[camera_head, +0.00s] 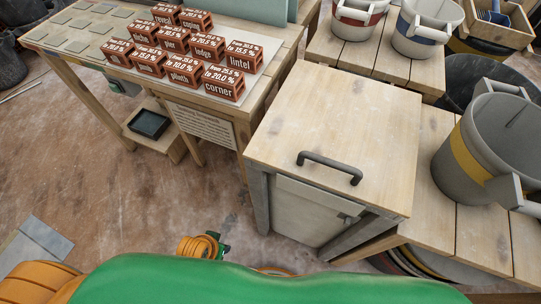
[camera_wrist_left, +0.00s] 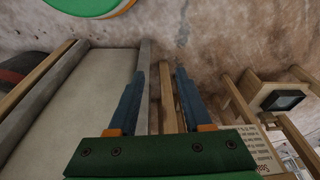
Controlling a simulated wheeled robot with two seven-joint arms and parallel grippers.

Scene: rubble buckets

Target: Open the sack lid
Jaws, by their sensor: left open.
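The sack lid (camera_head: 340,125) is a pale wooden panel lying flat and closed on top of a grey-fronted box (camera_head: 310,210). A dark bar handle (camera_head: 330,168) is fixed near its front edge. My left gripper (camera_wrist_left: 158,72) is open and empty in the left wrist view, its two blue fingers spread apart. A large pale grey panel (camera_wrist_left: 82,95), apparently the box's side, lies left of the fingers there. The handle is not seen in that view. In the head view the left fingers are not clearly visible. My right gripper is in neither view.
A grey bucket with a yellow band (camera_head: 465,160) stands on planks right of the lid. More buckets (camera_head: 420,35) stand behind. A table (camera_head: 70,25) at the left carries several labelled brick blocks (camera_head: 185,60). A low shelf (camera_head: 140,135) holds a dark tray.

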